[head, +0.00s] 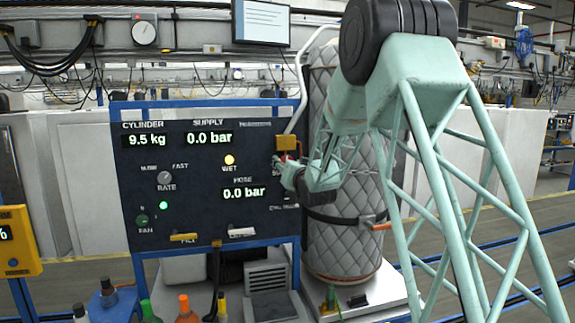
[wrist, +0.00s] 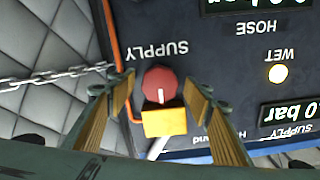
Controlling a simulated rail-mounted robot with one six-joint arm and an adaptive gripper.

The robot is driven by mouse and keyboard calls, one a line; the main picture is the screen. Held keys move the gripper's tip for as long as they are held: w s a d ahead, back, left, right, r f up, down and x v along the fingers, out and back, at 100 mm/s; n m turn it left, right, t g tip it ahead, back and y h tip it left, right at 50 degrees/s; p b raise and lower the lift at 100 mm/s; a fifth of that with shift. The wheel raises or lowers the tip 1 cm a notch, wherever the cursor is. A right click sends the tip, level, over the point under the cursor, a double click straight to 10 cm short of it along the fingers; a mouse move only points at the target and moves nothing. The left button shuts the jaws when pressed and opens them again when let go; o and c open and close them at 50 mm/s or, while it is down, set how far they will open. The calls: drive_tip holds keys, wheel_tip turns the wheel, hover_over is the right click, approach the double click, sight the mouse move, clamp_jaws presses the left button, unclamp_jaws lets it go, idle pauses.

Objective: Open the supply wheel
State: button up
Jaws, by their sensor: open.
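The supply wheel is a round red knob (wrist: 160,84) with a white mark, below the upside-down SUPPLY label in the wrist view. A yellow block (wrist: 164,122) adjoins it; in the head view this yellow block (head: 287,143) sits at the panel's right edge. My gripper (wrist: 159,90) is open, with one finger on each side of the red knob. A small gap seems to show on both sides, though contact is hard to judge. In the head view my gripper (head: 283,170) is at the panel's right edge and hides most of the wheel.
The dark panel (head: 200,220) shows supply 0.0 bar, hose 0.0 bar, cylinder 9.5 kg and a lit WET lamp (head: 229,160). A quilted grey cylinder (head: 343,240) stands right of it, behind my arm. A chain (wrist: 55,76) and an orange pipe (wrist: 111,35) run close to my gripper.

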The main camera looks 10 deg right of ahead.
drive_tip(key=shift+c, duration=0.2)
drive_tip(key=c, duration=0.8)
drive_tip(key=shift+c, duration=0.2)
drive_tip(key=shift+f+n+b, duration=0.15)
drive_tip(key=shift+n+b, duration=0.55)
drive_tip(key=shift+b, duration=0.95)
drive_tip(key=shift+d+n+b, duration=0.1)
drive_tip(key=shift+n+b, duration=5)
drive_tip(key=shift+b, duration=2.45)
drive_tip(key=shift+r, duration=0.2)
